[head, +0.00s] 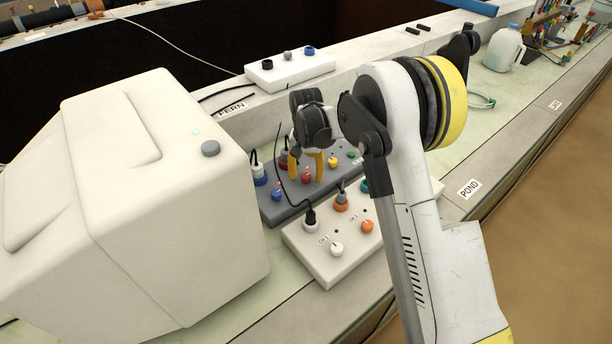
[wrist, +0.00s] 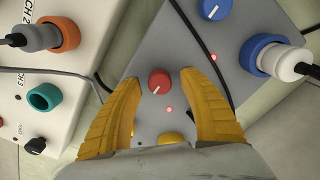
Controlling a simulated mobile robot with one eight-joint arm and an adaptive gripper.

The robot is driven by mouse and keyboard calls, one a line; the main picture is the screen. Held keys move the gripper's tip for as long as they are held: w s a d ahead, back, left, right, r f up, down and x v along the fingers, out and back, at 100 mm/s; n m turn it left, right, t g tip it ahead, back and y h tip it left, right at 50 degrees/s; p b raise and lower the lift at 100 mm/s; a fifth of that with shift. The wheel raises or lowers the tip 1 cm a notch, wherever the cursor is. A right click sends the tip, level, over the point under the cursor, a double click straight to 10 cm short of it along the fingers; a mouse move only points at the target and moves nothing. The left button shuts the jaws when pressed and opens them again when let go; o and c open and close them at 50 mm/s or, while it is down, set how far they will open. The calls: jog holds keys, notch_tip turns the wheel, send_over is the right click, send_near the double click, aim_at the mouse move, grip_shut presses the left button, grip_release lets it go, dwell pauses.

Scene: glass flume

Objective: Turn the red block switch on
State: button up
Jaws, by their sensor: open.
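A red knob (wrist: 160,81) with a white pointer line sits on a grey control panel (wrist: 190,45). In the head view the red knob (head: 306,176) lies between a blue and a yellow knob. A small red lamp (wrist: 169,110) glows on the panel beside it. My gripper (wrist: 160,77) is open, its yellow fingers pointing down at the panel. One fingertip is on each side of the red knob, with a visible gap on both sides. The gripper also shows in the head view (head: 307,174); its exact height above the panel is unclear.
A blue knob (wrist: 216,8) and a partly hidden yellow knob (wrist: 171,137) flank the red one. A black cable (wrist: 203,50) crosses the panel close to one finger. A white panel (head: 322,262) stands in front, and a large white housing (head: 150,200) at left.

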aim_at(306, 175)
notch_tip(306, 175, up, 12)
jog(key=shift+f, duration=0.2)
dwell(0.4)
jog(key=s+d+r+n+t, duration=0.1)
jog(key=s+d+r+t, duration=0.1)
jog(key=s+d+r, duration=0.35)
jog(key=s+d+r+t, duration=0.1)
jog(key=s+d+r, duration=0.2)
jog(key=s+r, duration=0.5)
jog(key=s+d+f+t, duration=0.1)
jog(key=s+d+t, duration=0.1)
jog(key=s, duration=0.7)
jog(key=s+d+f+n+t, duration=0.1)
jog(key=s+d+f+t, duration=0.1)
jog(key=s, duration=0.7)
jog(key=shift+d+f, duration=0.25)
jog(key=shift+d, duration=0.4)
